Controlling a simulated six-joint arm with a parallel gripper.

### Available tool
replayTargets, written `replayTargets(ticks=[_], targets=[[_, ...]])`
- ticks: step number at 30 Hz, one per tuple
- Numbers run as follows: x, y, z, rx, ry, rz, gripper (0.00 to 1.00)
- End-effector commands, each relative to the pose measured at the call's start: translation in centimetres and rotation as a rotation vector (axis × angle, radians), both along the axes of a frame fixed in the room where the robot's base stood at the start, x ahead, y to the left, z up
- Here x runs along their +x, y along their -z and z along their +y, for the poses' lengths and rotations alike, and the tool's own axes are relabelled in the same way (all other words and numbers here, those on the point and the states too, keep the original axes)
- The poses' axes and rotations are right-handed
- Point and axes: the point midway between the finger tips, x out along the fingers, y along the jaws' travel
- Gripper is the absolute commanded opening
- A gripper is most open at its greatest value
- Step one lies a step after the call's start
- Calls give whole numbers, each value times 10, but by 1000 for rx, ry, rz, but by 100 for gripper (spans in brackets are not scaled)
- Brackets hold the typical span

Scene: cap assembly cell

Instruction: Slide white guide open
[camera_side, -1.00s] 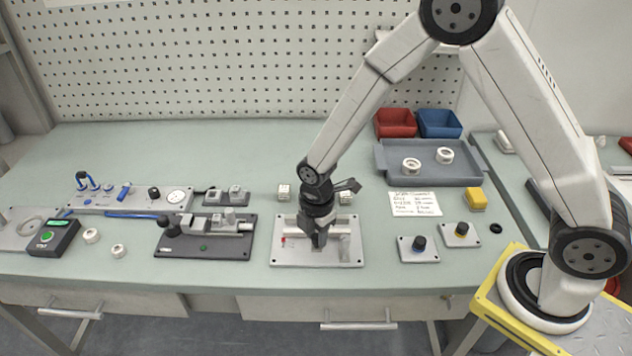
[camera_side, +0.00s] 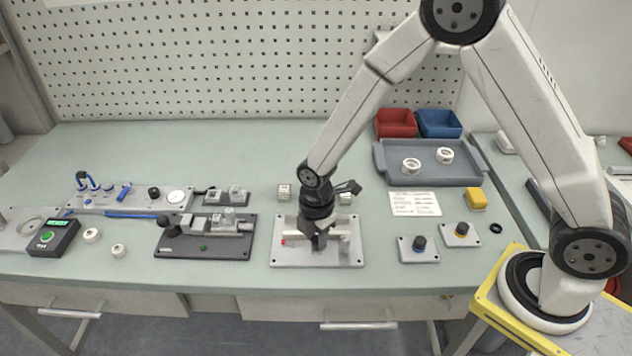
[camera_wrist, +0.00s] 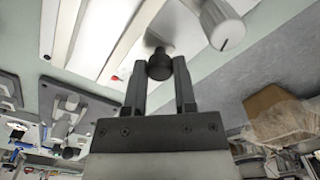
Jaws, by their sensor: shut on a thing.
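The white guide is a pale plate (camera_side: 350,256) with light rails, at the middle front of the bench. In the wrist view its rails (camera_wrist: 108,28) run diagonally, with a small red mark beside them. My gripper (camera_side: 319,244) is over the middle of this plate in the side view and hides part of the rails. In the wrist view my gripper (camera_wrist: 160,68) is shut on a round black knob (camera_wrist: 160,61), which sits between the two fingertips. How far the guide is slid cannot be told.
A pale cylindrical knob (camera_wrist: 222,22) stands close to the fingers. A dark fixture plate (camera_side: 175,246) lies to the left of the guide. Two small plates with black knobs (camera_side: 419,242) lie to the right. A grey tray (camera_side: 385,172) with white rings is behind.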

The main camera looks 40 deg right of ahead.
Motion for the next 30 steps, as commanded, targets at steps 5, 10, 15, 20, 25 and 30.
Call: replayTargets(ticks=[5, 10, 15, 20, 25, 30], targets=[[-4, -1, 6, 2, 0, -2, 0], [-4, -1, 6, 2, 0, -2, 0], [-4, 0, 6, 2, 0, -1, 70], [-5, 0, 5, 1, 0, 0, 70], [-5, -1, 5, 1, 0, 0, 70], [-4, -8, 5, 2, 0, -2, 70]])
